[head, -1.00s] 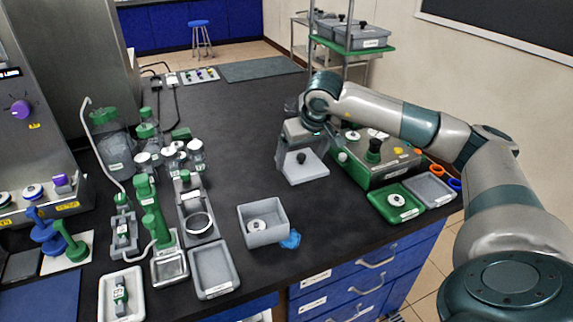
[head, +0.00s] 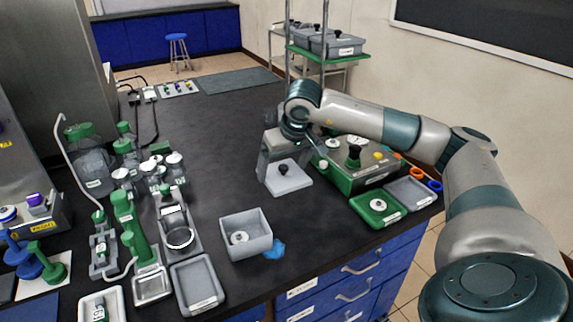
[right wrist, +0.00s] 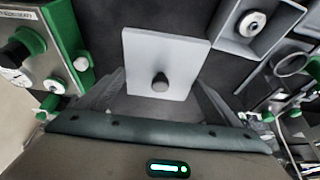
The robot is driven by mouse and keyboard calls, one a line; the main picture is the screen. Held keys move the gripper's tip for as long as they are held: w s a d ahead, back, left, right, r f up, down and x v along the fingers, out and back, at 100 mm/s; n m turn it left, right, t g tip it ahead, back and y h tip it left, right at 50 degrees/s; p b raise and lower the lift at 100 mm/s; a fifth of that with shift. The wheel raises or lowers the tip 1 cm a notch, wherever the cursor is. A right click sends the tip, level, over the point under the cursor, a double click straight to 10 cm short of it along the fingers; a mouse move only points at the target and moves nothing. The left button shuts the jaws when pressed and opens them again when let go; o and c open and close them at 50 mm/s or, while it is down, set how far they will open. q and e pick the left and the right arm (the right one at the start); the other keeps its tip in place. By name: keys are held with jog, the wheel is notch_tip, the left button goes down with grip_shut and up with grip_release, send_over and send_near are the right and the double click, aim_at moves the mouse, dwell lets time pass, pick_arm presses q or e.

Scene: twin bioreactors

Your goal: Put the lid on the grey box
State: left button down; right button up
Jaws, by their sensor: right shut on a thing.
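The lid (head: 296,183) is a pale grey square plate with a dark round knob in its middle. In the right wrist view the lid (right wrist: 185,55) lies flat ahead of the palm, with its knob towards me. My right gripper (head: 276,166) is shut on the lid, with a finger at either side of it. I cannot tell how far the lid is above the bench. The grey box (head: 259,245) stands open on the bench, left of and nearer than the lid, with a white round piece inside. It also shows in the right wrist view (right wrist: 233,43). My left gripper is out of view.
A blue crumpled thing (head: 274,249) touches the box's right side. Glassware and stands crowd the left; bench between is clear.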

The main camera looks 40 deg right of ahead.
jog(key=s+a+f+n, duration=0.1)
jog(key=a, duration=1.2)
jog(key=s+a+n+y, duration=0.1)
jog(key=s+a, duration=0.1)
jog(key=a, duration=1.1)
jog(key=shift+s+f+n, duration=0.25)
jog(key=shift+f+n, duration=0.15)
jog(key=shift+a, duration=0.1)
